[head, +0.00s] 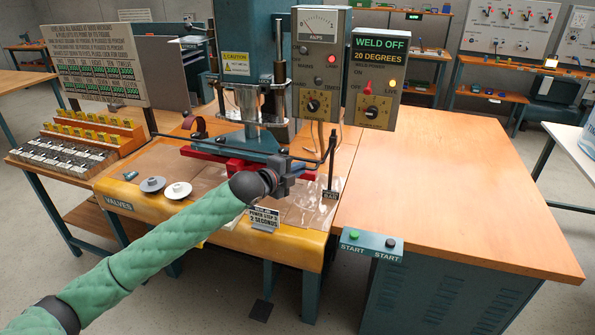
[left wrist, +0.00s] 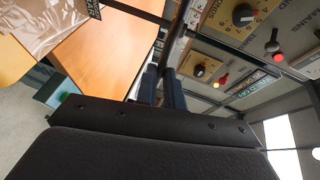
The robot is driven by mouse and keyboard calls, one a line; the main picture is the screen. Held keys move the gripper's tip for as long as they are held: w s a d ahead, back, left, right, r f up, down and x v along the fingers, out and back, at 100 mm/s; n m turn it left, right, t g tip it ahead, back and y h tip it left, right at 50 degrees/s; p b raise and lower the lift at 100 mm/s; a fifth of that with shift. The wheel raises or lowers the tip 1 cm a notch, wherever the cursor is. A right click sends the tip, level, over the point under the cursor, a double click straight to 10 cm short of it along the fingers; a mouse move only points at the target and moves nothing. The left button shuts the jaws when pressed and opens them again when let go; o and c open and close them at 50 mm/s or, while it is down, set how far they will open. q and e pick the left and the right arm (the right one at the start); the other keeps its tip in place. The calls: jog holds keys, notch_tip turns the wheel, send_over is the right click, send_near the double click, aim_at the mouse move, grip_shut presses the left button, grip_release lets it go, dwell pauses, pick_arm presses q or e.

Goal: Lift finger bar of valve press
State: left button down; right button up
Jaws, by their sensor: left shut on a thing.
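The valve press (head: 255,75) stands on the table, with a blue-green column and a red base (head: 222,158). The finger bar (head: 332,155) is a thin dark rod at the front of the press; its upright right part carries a small label (head: 330,195). My left gripper (head: 300,166) is shut on the finger bar at the front of the press. In the left wrist view the bar (left wrist: 179,35) runs down to the two dark fingers (left wrist: 161,88). The exact contact is partly hidden by the gripper. My right gripper is not in view.
Control boxes with a meter (head: 319,65) and a "WELD OFF" display (head: 376,80) hang right of the press. Grey and white discs (head: 178,191) lie on the table front. Start buttons (head: 371,240) sit at the right bench edge. The right bench top (head: 450,185) is clear.

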pick_arm(q)
jog(key=c, duration=1.5)
grip_release()
jog(key=b+v, duration=0.2)
jog(key=v, duration=0.5)
jog(key=shift+s+a, duration=0.25)
jog(key=shift+a, duration=0.05)
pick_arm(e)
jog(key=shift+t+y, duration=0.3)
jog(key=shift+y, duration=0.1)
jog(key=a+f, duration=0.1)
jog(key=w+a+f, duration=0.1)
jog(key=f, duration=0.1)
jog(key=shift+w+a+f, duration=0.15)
pick_arm(q)
jog(key=shift+r, duration=0.1)
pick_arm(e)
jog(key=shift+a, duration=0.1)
